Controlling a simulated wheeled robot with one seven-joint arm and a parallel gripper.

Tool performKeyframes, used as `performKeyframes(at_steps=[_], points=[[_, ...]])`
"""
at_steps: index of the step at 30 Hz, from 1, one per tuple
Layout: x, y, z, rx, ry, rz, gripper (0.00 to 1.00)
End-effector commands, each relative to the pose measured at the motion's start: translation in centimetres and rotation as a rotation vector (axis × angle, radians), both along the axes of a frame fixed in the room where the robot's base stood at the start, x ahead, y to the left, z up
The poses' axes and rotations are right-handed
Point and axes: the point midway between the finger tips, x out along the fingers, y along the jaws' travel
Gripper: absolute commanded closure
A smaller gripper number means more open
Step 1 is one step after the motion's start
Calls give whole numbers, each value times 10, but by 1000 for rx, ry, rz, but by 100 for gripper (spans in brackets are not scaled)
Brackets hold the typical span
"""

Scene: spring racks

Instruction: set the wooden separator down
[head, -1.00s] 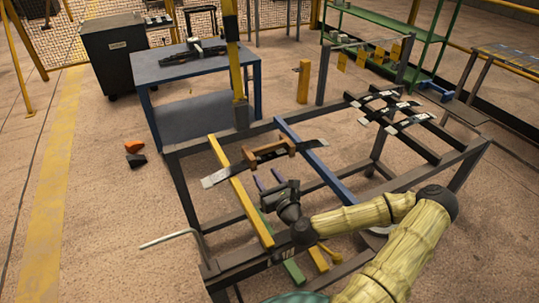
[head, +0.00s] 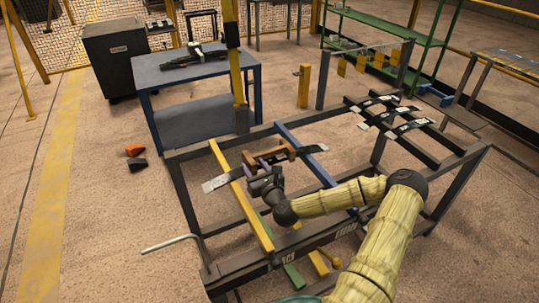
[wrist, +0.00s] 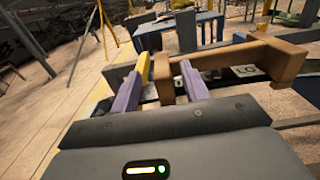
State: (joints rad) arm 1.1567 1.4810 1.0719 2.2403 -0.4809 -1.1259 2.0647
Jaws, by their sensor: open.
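The wooden separator (head: 268,158) is a brown bar with short end blocks. It rests on a dark leaf spring with silver ends (head: 216,183), which lies across a yellow bar (head: 240,195) and a blue bar (head: 307,157) of the rack. My gripper (head: 261,163) is right at the separator's near side. In the wrist view, the purple fingers of my gripper (wrist: 160,92) are spread apart, with part of the separator (wrist: 245,58) between and beyond them. I cannot tell whether a finger touches the wood.
Several more leaf springs (head: 408,128) lie on the right side of the dark rack frame (head: 455,165). A blue table (head: 190,68) with black items stands behind the rack. Open floor lies to the left.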

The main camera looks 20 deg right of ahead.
Motion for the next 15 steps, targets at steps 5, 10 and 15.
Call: performKeyframes(at_steps=[5, 10, 15], points=[[11, -2, 0, 1, 0, -3, 55], [10, -2, 0, 1, 0, -3, 55], [10, -1, 0, 1, 0, -3, 55]])
